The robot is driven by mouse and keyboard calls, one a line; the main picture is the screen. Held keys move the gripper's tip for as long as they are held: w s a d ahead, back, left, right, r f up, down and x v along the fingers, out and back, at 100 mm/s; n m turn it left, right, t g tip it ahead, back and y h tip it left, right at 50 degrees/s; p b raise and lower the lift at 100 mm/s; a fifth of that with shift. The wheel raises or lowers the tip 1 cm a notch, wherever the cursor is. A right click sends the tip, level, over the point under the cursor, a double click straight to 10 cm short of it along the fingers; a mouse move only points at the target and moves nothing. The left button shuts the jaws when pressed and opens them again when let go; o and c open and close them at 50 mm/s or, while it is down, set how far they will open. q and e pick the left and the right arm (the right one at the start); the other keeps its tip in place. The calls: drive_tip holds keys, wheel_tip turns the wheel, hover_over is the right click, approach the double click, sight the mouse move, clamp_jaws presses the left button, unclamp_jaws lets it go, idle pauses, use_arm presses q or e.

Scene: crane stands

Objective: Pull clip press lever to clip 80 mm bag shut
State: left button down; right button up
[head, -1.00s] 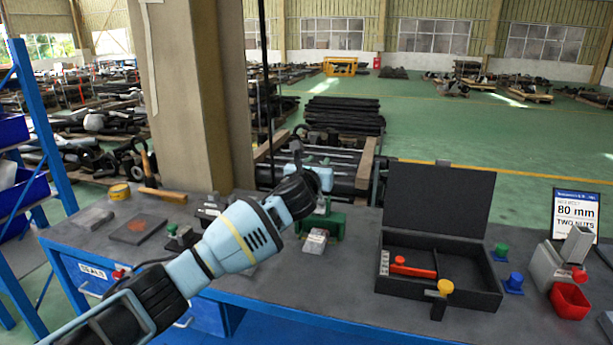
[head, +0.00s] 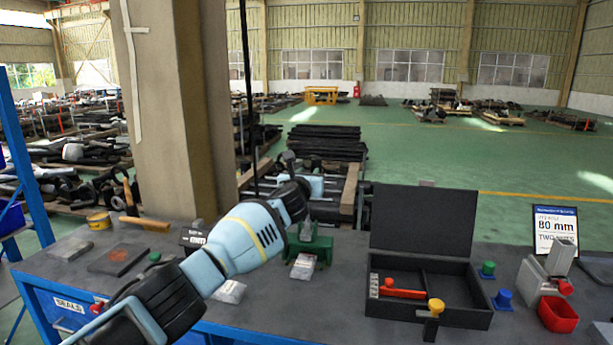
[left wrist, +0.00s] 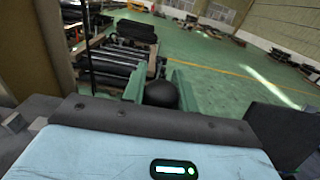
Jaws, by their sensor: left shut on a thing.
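The green clip press (head: 323,247) stands on the bench, partly hidden behind my left gripper (head: 303,196). A small clear bag (head: 303,267) with dark contents lies at its front. In the head view, my left arm reaches in from the lower left and hides most of the lever. My right gripper is not in view.
A black open case (head: 440,318) with a red tool stands right of the press. A sign (head: 556,232) reads 80 mm. A red bin (head: 558,313) stands at the right. A second bag (head: 230,291) lies beside my arm. A hammer (head: 146,223) lies at the left.

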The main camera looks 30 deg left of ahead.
use_arm(q)
drive_tip(key=shift+f+g, duration=0.3)
drive_tip(key=shift+f, duration=0.5)
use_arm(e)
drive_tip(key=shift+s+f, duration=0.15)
use_arm(q)
drive_tip(key=c, duration=1.3)
unclamp_jaws()
drive_tip(key=shift+w, duration=0.1)
drive_tip(key=shift+c, duration=0.2)
drive_tip(key=shift+o, duration=1.2)
drive_tip(key=shift+w, duration=0.25)
drive_tip(key=shift+s+r, duration=0.25)
drive_tip(key=shift+r, duration=0.1)
drive_tip(key=shift+s+d+r+p, duration=0.1)
drive_tip(key=shift+s+p, duration=0.3)
drive_tip(key=shift+s, duration=0.05)
drive_tip(key=p+v, duration=0.2)
drive_tip(key=v, duration=0.4)
drive_tip(key=shift+s+f, duration=0.35)
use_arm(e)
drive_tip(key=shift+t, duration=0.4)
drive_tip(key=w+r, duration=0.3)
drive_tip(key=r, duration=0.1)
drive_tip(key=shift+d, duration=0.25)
use_arm(q)
drive_tip(key=shift+d, duration=0.1)
